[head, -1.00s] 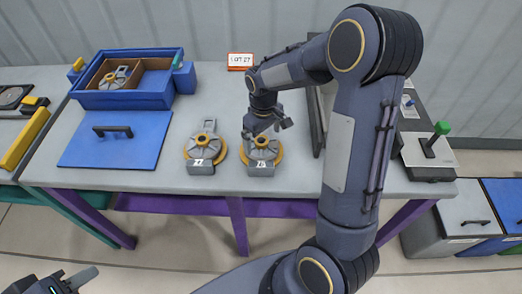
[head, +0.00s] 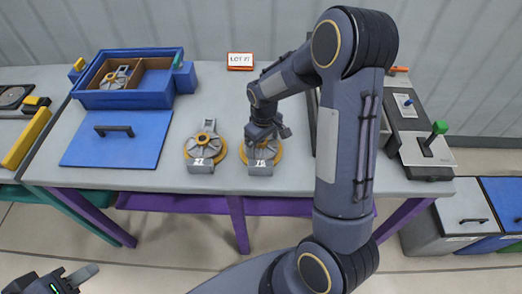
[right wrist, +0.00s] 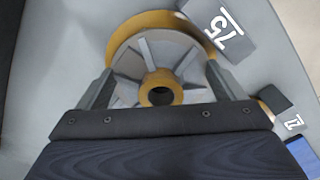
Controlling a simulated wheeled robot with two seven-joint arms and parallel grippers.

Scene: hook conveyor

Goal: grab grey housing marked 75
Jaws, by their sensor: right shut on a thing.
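The grey housing marked 75 (head: 260,169) sits on the grey table, with a round ribbed body, a yellow rim and a yellow hub. In the right wrist view its 75 label (right wrist: 218,32) is clear, and the ribbed housing (right wrist: 150,55) lies between my fingers. My right gripper (head: 266,136) is over it from above, shut on the housing; the wrist view shows a finger on either side (right wrist: 160,80). My left gripper (head: 72,281) is at the lower left corner, far from the table objects, partly cut off.
A similar housing with another number (head: 202,166) stands just left. Further left are a blue lid with handle (head: 114,146) and a blue box (head: 125,98) holding another grey part. A LOT sign (head: 240,61) stands behind. A green-knobbed lever device (head: 428,150) is at right.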

